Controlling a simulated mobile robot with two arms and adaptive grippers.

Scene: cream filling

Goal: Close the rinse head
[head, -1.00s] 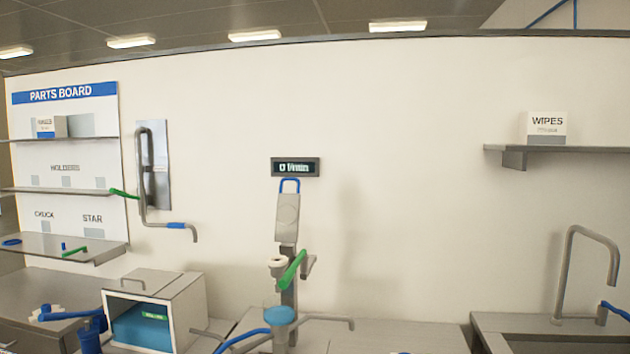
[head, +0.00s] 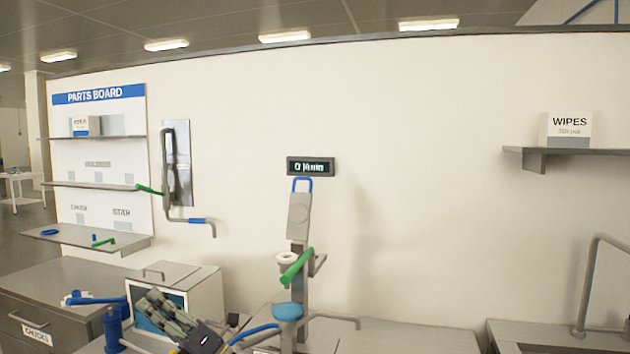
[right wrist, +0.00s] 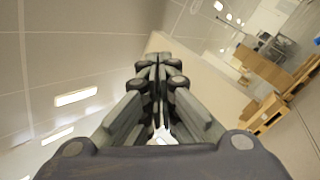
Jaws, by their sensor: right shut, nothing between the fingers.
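No label marks the rinse head, so I cannot tell for certain which part it is. A grey bent pipe (head: 167,160) with a green lever (head: 150,190) and a blue sleeve (head: 197,221) hangs on a steel wall plate. The central machine (head: 299,215) has a blue loop on top, a green handle (head: 296,266) and a blue round cap (head: 288,312). My right gripper (head: 150,300) is shut and empty, low in front of the white box, apart from both fixtures. In the right wrist view its fingers (right wrist: 158,62) point towards the ceiling. My left gripper is not in view.
A white box (head: 205,290) with a blue-lined opening stands behind my right gripper. A blue fixture (head: 113,328) is left of it. The parts board (head: 97,120) has shelves. A wipes box (head: 566,130) sits on the right shelf.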

